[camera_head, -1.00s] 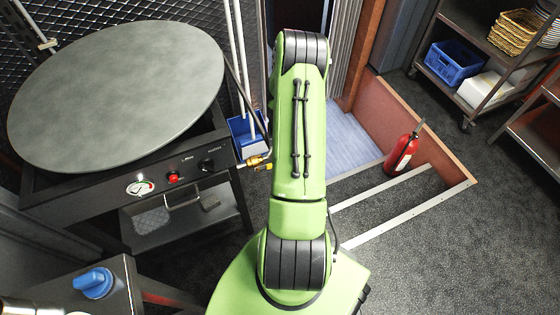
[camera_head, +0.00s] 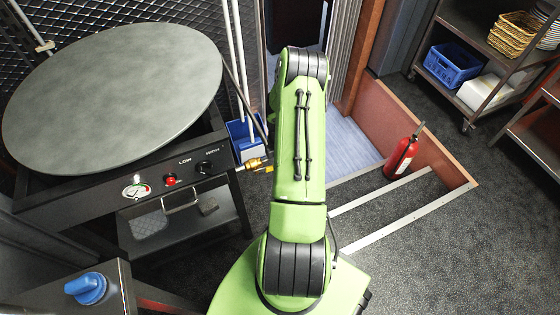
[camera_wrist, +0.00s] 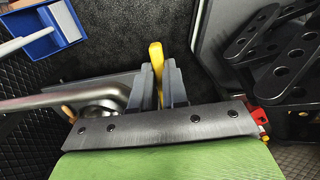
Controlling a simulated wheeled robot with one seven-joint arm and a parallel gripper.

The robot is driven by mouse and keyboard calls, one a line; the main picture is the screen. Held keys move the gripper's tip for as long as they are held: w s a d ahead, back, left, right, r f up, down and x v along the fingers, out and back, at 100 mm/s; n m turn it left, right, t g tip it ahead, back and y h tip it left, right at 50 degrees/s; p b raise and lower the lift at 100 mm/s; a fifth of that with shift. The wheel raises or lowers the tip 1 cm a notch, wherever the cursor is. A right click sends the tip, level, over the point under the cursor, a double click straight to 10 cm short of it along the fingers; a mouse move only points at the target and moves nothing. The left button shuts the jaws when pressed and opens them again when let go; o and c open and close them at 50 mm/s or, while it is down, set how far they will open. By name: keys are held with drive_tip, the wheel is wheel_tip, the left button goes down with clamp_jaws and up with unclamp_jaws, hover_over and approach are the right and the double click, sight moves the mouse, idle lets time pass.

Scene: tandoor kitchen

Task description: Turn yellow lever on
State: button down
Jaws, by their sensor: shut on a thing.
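The yellow lever (camera_wrist: 156,58) stands up between the two fingers of my gripper (camera_wrist: 160,84) in the wrist view. The fingers are shut on it, and its upper end sticks out past them. Its lower part is hidden by the fingers and the gripper body. In the head view, a brass-yellow fitting (camera_head: 256,164) shows at the right side of the griddle stand, just left of my green arm. My gripper is hidden in that view.
The round griddle (camera_head: 110,95) sits on a black stand with a gauge and knobs. A metal pipe (camera_wrist: 60,101) runs left of my gripper. A red fire extinguisher (camera_head: 402,156) and shelving are at the right.

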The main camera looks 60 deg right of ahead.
drive_tip(key=shift+w+a+r+g+h, duration=0.1)
drive_tip(key=shift+r+g+h, duration=0.3)
drive_tip(key=shift+r+h, duration=0.25)
drive_tip(key=shift+f, duration=0.1)
drive_tip(key=c, duration=1.1)
unclamp_jaws()
drive_tip(key=shift+c, duration=0.2)
wheel_tip(320, 180, up, 16)
drive_tip(key=w+a+p, duration=0.1)
drive_tip(key=a+p, duration=0.1)
drive_tip(key=p, duration=0.3)
drive_tip(key=shift+f, duration=0.15)
